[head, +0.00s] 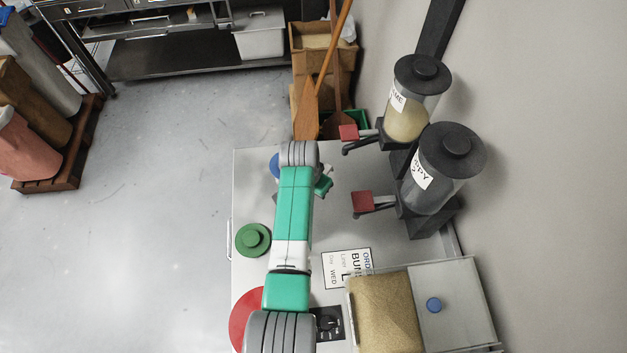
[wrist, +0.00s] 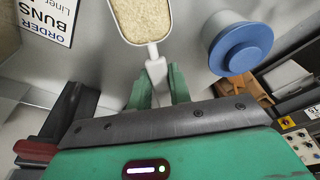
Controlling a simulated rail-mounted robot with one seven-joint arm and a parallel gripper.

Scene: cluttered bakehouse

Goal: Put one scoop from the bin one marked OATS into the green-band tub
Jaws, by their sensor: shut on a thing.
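In the wrist view my gripper (wrist: 159,88) is shut on the handle of a white scoop (wrist: 153,48). The scoop's bowl is full of pale, oat-like flakes and is held out ahead of the fingers. In the head view my arm hides the scoop. A round green thing with a raised knob (head: 253,240) stands on the counter left of my arm; it may be the green-band tub, but no band shows. An open bin of tan grain (head: 385,315) is at the lower right; its marking is not visible.
A blue round thing (wrist: 240,47) is right of the scoop. A red disc (head: 246,314) is partly behind my arm. Two labelled dispensers (head: 418,95) (head: 441,168) stand along the wall. An order sheet (head: 347,268) and a blue-knobbed panel (head: 455,285) are at the right.

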